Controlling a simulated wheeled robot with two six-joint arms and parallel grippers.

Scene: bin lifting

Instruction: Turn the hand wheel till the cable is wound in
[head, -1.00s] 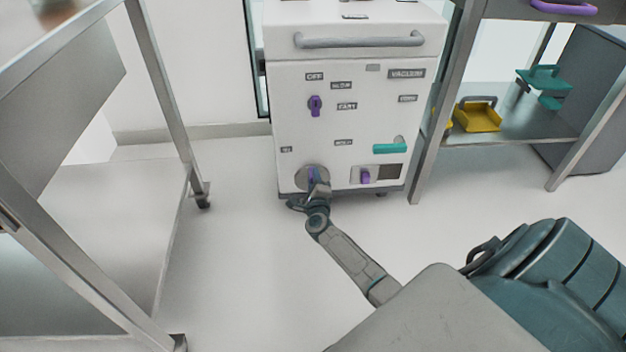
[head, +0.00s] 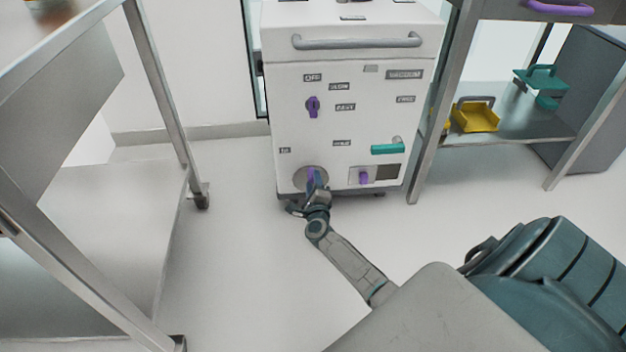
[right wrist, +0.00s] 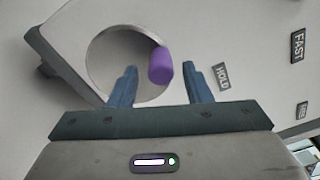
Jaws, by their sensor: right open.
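The hand wheel (head: 301,176) is a grey disc low on the left of the white machine's front, with a purple knob. In the right wrist view the wheel (right wrist: 105,60) fills the upper left, and its purple knob (right wrist: 160,65) sits off-centre to the right. My right gripper (head: 315,184) is in front of the wheel. In the right wrist view its blue fingers (right wrist: 160,70) are apart, with the knob appearing between them in the picture; I see no finger pressed on it. I cannot make out the cable. My left gripper is not in view.
The white machine (head: 360,125) also carries a purple switch (head: 313,106), a teal lever (head: 387,149) and a small purple knob (head: 364,177). A metal cart (head: 160,100) stands at left. A shelf (head: 515,128) at right holds a yellow dustpan-like tray (head: 477,117). The floor between is clear.

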